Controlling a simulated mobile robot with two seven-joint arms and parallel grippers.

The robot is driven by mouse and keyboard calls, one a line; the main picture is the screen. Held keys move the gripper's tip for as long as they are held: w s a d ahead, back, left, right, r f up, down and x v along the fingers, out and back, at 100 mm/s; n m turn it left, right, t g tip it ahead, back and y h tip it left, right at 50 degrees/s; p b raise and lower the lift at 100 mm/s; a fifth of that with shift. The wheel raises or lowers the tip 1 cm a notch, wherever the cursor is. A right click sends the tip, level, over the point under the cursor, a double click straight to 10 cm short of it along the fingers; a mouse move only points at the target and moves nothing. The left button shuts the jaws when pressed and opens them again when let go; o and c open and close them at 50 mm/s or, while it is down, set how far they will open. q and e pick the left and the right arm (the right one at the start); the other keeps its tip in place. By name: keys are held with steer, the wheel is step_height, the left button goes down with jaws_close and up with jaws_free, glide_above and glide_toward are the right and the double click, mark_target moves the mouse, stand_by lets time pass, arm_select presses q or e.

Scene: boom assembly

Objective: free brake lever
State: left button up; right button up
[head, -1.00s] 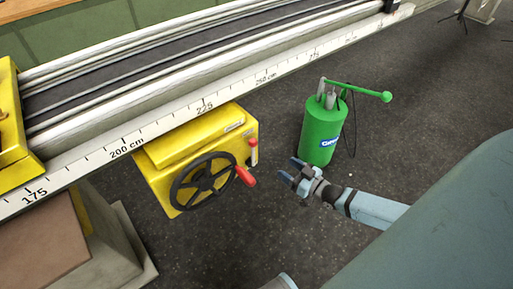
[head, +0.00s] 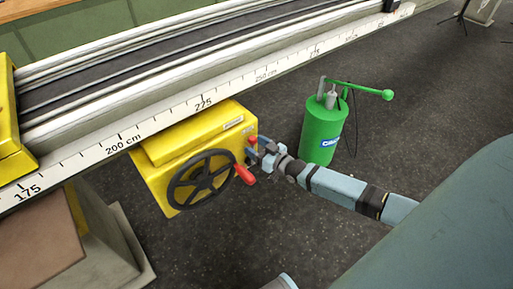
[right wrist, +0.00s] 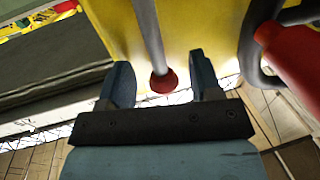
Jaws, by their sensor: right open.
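The brake lever (head: 253,140), a short rod with a red knob, is on the right end of the yellow box (head: 180,142). In the right wrist view the lever's grey rod (right wrist: 150,40) ends in a red knob (right wrist: 163,82). My right gripper (head: 257,151) is at the lever, partly covering it in the head view. In the right wrist view the right gripper (right wrist: 162,85) is open, its fingers on either side of the knob, with gaps showing. I cannot tell whether either finger touches it. My left gripper is not in view.
A black handwheel (head: 203,181) with a red handle (head: 244,174) is on the box's front, close to my right gripper. The white ruled rail (head: 160,130) runs above the box. A green pump canister (head: 322,130) stands behind my right forearm. The dark floor in front is clear.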

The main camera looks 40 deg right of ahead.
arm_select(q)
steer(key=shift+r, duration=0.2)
arm_select(e)
jaws_close()
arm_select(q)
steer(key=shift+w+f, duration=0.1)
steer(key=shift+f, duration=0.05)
arm_select(e)
steer(key=shift+d, duration=0.1)
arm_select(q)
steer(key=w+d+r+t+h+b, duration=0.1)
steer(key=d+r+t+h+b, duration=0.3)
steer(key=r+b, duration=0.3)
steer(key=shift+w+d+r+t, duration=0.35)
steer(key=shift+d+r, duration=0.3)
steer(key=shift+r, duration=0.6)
arm_select(e)
steer(key=d+f+m+t+h, duration=0.1)
steer(key=d+f+m, duration=0.5)
steer(key=m, duration=0.8)
steer(key=shift+w+d+f+t+h, duration=0.2)
steer(key=shift+w+d+t+h, duration=0.35)
steer(key=shift+d, duration=1.05)
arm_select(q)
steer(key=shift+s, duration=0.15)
arm_select(e)
steer(key=shift+s, duration=0.2)
